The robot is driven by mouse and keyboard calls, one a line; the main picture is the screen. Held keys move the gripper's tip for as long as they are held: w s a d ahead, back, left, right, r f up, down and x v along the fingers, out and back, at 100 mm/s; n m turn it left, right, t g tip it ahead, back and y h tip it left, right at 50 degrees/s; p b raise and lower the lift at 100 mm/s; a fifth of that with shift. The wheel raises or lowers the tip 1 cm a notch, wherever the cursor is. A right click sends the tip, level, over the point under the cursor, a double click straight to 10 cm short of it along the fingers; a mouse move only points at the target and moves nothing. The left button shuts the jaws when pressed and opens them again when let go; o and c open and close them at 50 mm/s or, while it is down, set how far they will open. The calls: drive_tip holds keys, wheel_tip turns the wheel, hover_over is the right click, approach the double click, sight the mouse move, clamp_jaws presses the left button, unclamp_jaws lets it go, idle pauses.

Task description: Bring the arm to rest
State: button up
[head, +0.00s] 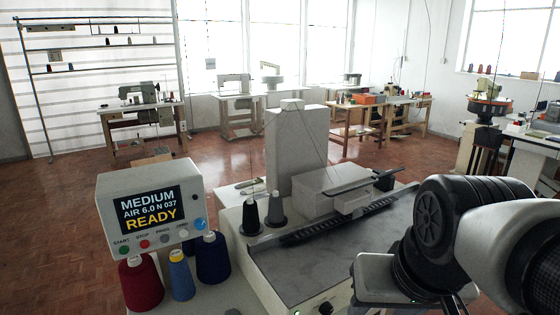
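My arm comes in at the lower right, with black joints and pale links. My gripper (408,298) hangs at the bottom edge, just right of the buttonhole machine's grey bed. Its lower part is cut off by the frame, so I cannot tell whether it is open or shut, or whether it holds anything. The buttonhole machine (297,145) stands in the middle, its pale head over the bed (290,275). To its left, the control box (150,205) reads "MEDIUM AIR 6.0 N 037 READY" above a row of coloured buttons.
Red (141,284), blue (181,276) and navy (212,258) thread cones stand below the control box. Two dark cones (250,215) stand beside the machine head. A dark rail (345,212) crosses the bed. Sewing tables (140,112) line the back; the brick-coloured floor between is mostly open.

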wheel_tip(320, 180, up, 14)
drive_tip(key=a+p, duration=0.1)
drive_tip(key=p, duration=1.2)
drive_tip(key=shift+a+n+t, duration=0.2)
drive_tip(key=shift+n+t, duration=0.2)
